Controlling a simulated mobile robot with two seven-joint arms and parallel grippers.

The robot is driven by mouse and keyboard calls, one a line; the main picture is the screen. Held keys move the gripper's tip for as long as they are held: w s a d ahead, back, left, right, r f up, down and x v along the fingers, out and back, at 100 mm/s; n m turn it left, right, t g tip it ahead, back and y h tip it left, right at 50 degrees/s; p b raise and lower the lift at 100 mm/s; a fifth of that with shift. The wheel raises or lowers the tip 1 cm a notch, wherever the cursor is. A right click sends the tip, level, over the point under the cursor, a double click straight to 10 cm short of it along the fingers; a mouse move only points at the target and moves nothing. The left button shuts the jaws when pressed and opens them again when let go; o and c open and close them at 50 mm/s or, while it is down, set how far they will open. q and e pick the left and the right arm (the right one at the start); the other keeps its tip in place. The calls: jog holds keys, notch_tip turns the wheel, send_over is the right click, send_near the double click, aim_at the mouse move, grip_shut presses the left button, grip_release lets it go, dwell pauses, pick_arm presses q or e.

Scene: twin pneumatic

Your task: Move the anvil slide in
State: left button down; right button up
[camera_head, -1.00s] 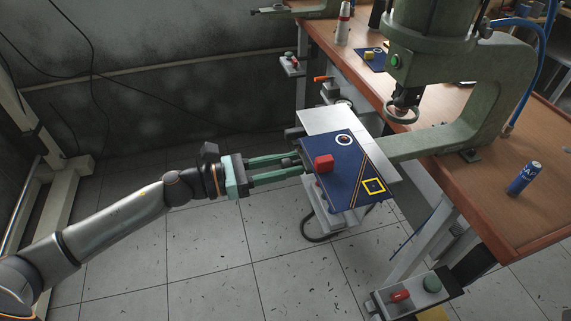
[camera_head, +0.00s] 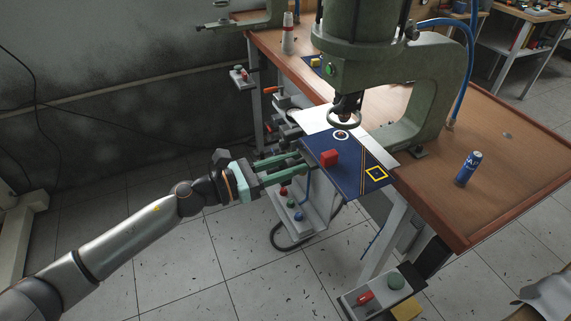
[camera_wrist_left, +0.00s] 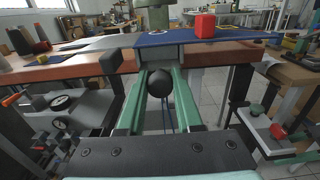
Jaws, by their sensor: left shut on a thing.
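The fingertips' exact contact is partly hidden. My right gripper is not in view.
The green press (camera_head: 440,75) stands on the wooden table (camera_head: 500,180) beside a blue can (camera_head: 468,168). A grey control box with colored buttons (camera_head: 298,212) hangs below the slide.

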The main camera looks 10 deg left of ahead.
pick_arm(q)
jog(key=c, duration=0.6)
grip_release()
jog(key=shift+w+d, duration=0.1)
jog(key=shift+d, duration=0.1)
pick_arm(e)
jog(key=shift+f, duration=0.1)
